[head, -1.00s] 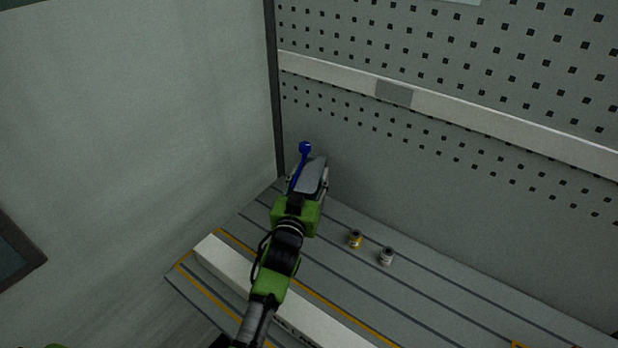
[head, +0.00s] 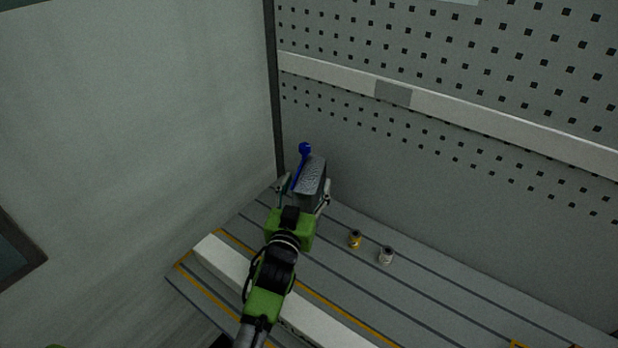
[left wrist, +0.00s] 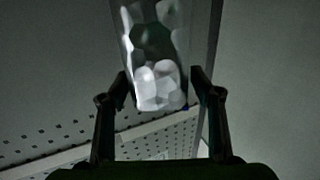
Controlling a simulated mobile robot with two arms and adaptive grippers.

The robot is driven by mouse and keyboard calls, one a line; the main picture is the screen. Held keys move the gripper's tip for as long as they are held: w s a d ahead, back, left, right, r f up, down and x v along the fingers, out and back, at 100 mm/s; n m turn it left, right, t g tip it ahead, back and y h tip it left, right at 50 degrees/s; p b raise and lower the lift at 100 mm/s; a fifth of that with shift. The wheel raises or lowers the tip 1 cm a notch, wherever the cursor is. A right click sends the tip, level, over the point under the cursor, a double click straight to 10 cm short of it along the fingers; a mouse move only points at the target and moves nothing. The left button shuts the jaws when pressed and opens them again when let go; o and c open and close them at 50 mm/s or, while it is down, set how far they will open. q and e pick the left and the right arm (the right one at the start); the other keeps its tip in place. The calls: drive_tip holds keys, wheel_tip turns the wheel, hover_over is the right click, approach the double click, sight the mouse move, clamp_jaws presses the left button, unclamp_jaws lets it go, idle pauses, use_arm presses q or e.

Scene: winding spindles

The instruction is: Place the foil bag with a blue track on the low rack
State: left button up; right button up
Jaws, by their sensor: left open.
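A silvery foil bag (head: 312,174) stands at the far left corner of the slatted grey rack (head: 340,280), near the perforated panel. A blue rod with a round head (head: 304,149) shows along its left side; I cannot tell whether it is joined to the bag. My left gripper (head: 305,187) is open, its fingers spread on either side of the bag's near part. In the left wrist view the foil bag (left wrist: 156,65) is between and beyond the open fingertips (left wrist: 158,80), with gaps on both sides. The bag's base is hidden. My right gripper is not in view.
A yellow spool (head: 354,240) and a pale spool (head: 386,256) stand on the rack right of my arm. A long white bar (head: 222,261) runs along the front. The perforated panel (head: 450,140) closes the back. The rack's right side has free room.

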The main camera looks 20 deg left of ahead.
sight(302, 195)
use_arm(q)
drive_tip(key=shift+s+d, duration=0.1)
drive_tip(key=shift+s, duration=1.75)
drive_tip(key=shift+r, duration=0.1)
